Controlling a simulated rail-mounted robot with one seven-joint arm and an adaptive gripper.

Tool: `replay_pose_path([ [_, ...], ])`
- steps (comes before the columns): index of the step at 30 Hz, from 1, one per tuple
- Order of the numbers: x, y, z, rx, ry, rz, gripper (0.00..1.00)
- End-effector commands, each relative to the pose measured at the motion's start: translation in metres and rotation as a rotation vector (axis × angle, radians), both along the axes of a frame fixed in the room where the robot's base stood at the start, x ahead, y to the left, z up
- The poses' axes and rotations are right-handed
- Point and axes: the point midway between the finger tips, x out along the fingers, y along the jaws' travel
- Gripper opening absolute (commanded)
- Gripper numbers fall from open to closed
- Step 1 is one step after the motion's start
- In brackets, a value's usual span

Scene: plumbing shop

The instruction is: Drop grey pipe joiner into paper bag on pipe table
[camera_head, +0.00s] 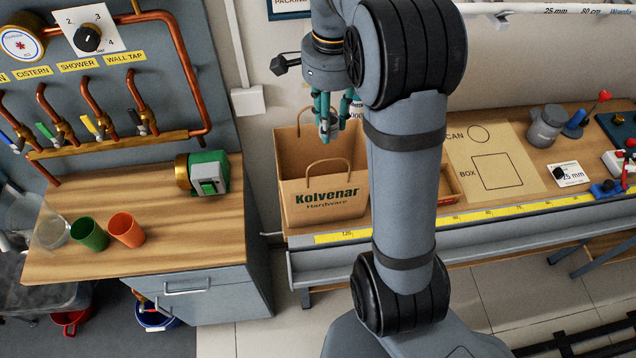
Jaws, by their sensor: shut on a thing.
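The brown paper bag (325,203), printed "Kolvenar Hardware", stands open at the left end of the pipe table (340,242), with its handles up. My gripper (327,128), with teal fingers, points down above the back part of the bag's opening. It is shut on a small grey piece, the grey pipe joiner (325,126), which is partly hidden by the fingers. The joiner appears above the rim; its exact height over the bag is hard to tell. The inside bottom of the bag is hidden.
My arm crosses the view right of the bag. A low orange-red box (447,187) is partly hidden behind it. A yellow ruler (480,211) runs along the table's front. A separate bench at left holds a green pump (208,176) and cups (126,229).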

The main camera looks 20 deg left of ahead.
Motion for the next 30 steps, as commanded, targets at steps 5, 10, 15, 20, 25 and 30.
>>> replay_pose_path([
  [5,0.0004,-0.0003,-0.0163,0.001,0.0,-0.001,0.12],
  [10,0.0004,-0.0005,-0.0154,0.001,0.0,0.0,0.12],
  [15,0.0004,-0.0005,-0.0152,0.001,0.0,0.0,0.35],
  [20,0.0004,-0.0005,-0.0152,0.001,0.0,0.0,0.44],
  [25,0.0004,-0.0005,-0.0152,0.001,0.0,0.0,0.52],
  [30,0.0004,-0.0005,-0.0153,0.0,0.0,0.0,0.52],
])
